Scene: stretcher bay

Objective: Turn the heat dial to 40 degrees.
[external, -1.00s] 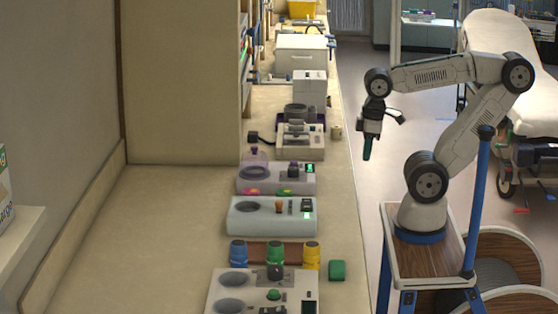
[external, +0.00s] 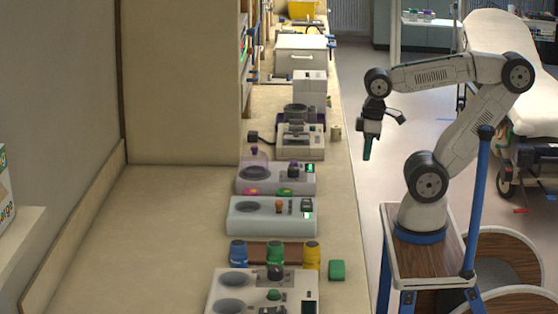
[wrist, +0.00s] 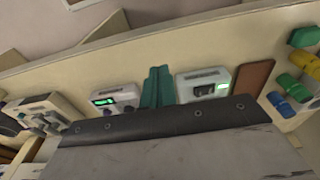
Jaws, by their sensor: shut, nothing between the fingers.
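My gripper (external: 367,148) hangs over the floor to the right of the bench, fingers pointing down, shut and empty, apart from every device. Its green fingers also show in the wrist view (wrist: 157,86). The nearest device (external: 256,282) has two grey wells, a black knob (external: 275,272) and a green knob (external: 274,295). I cannot tell which knob is the heat dial, and no degree marks are readable.
A green block (external: 337,271) lies near the bench edge. More devices line the bench behind. The bench's left part (external: 150,230) is clear. A stretcher (external: 500,50) stands behind my arm.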

